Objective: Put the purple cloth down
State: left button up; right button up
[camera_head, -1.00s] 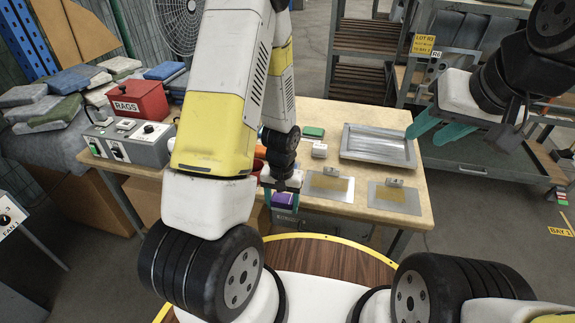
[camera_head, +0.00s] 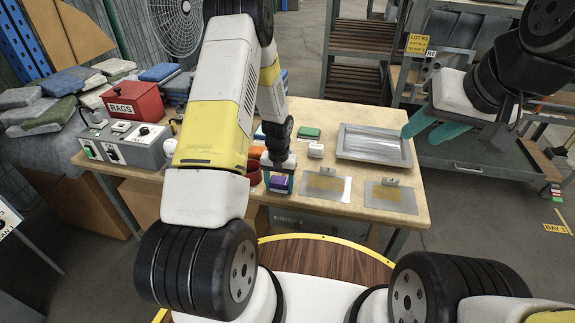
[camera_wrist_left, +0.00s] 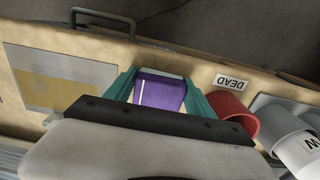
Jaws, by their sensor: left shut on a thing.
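The purple cloth (camera_head: 279,181) is a small folded block near the front edge of the wooden table, left of the metal plates. My left gripper (camera_head: 280,180) is shut on it from above. In the left wrist view the purple cloth (camera_wrist_left: 160,92) sits between the two teal fingers of my left gripper (camera_wrist_left: 160,95). Whether the cloth touches the tabletop is hard to tell. My right gripper (camera_head: 424,125) is at the upper right, with its teal fingers apart and nothing seen between them.
Two flat plates (camera_head: 326,186) (camera_head: 391,196) lie right of the cloth, and a metal tray (camera_head: 374,146) lies behind them. A red cup (camera_wrist_left: 232,112) and a DEAD label (camera_wrist_left: 231,82) are beside my left gripper.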

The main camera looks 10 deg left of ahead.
pick_arm(q)
jog(key=shift+f, duration=0.1)
jog(key=o, duration=1.8)
notch_tip(320, 180, up, 12)
notch_tip(320, 180, up, 8)
jog(key=t, duration=0.1)
send_over(279, 182)
jog(key=s, duration=0.1)
jog(key=s+r+t+h, duration=0.1)
jog(key=s+r, duration=0.2)
jog(key=r, duration=0.3)
jog(key=s+r+t, duration=0.1)
jog(key=s+r, duration=0.3)
jog(key=r, duration=0.2)
jog(key=s+d+r+t, duration=0.1)
jog(key=s+r, duration=0.4)
jog(key=s, duration=0.2)
jog(key=s+d+r+t+h, duration=0.1)
jog(key=s+r+t, duration=0.1)
jog(key=s+r, duration=0.3)
jog(key=s, duration=0.3)
jog(key=shift+s+d+r, duration=0.15)
jog(key=shift+d, duration=0.05)
